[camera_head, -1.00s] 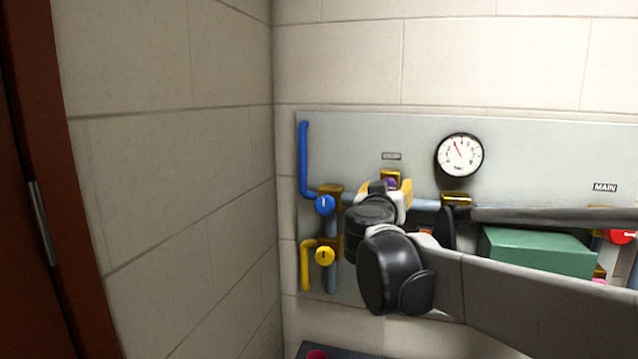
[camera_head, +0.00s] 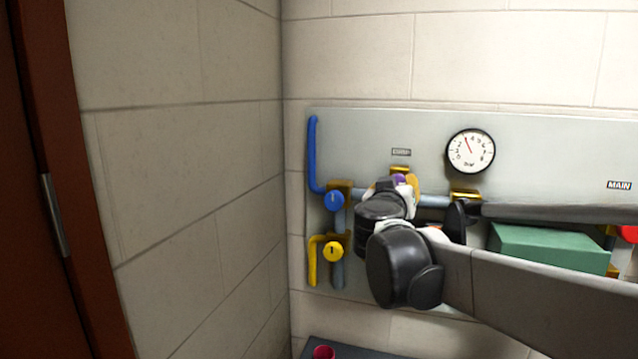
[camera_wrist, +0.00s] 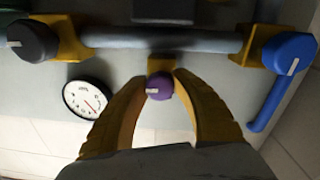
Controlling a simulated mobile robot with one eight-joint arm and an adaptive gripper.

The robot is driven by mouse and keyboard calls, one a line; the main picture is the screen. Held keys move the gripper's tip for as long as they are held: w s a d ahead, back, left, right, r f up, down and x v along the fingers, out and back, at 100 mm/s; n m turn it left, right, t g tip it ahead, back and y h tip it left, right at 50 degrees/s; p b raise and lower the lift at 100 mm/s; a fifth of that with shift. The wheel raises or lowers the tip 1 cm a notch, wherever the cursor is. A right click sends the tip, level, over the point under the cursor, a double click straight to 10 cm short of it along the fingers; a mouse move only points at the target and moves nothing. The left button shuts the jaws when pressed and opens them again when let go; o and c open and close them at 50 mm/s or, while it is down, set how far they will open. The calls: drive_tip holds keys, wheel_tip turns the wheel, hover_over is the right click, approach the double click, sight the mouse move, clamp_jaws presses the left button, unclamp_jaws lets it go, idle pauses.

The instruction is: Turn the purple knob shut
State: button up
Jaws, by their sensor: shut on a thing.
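The purple knob (camera_wrist: 159,87) sits between the two yellow fingers of my gripper (camera_wrist: 160,88) in the wrist view. It has a pale pointer mark on its face. The fingers are shut on the knob from both sides. In the head view only a small purple patch of the knob (camera_head: 399,179) shows, below a brass fitting and a small label. My gripper (camera_head: 400,186) and wrist hide most of it there.
A blue knob (camera_head: 334,201) and a yellow knob (camera_head: 333,252) are left of my arm. A round gauge (camera_head: 470,151) is up right. A green box (camera_head: 550,248) and a red handle (camera_head: 629,233) are at the right. A black knob (camera_wrist: 33,41) shows in the wrist view.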

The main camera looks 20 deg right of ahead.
drive_tip(key=n+b, duration=0.1)
drive_tip(key=n, duration=0.3)
drive_tip(key=shift+f, duration=0.1)
drive_tip(key=n+b, duration=0.1)
drive_tip(key=n, duration=0.3)
drive_tip(key=shift+n+b, duration=0.3)
drive_tip(key=n+b, duration=0.1)
drive_tip(key=n, duration=0.3)
drive_tip(key=shift+d+n+t, duration=0.1)
drive_tip(key=shift+n+t, duration=0.3)
drive_tip(key=shift+r+n, duration=0.2)
drive_tip(key=shift+n, duration=2)
clamp_jaws()
drive_tip(key=o, duration=1.2)
unclamp_jaws()
drive_tip(key=shift+s, duration=0.1)
drive_tip(key=v, duration=1.2)
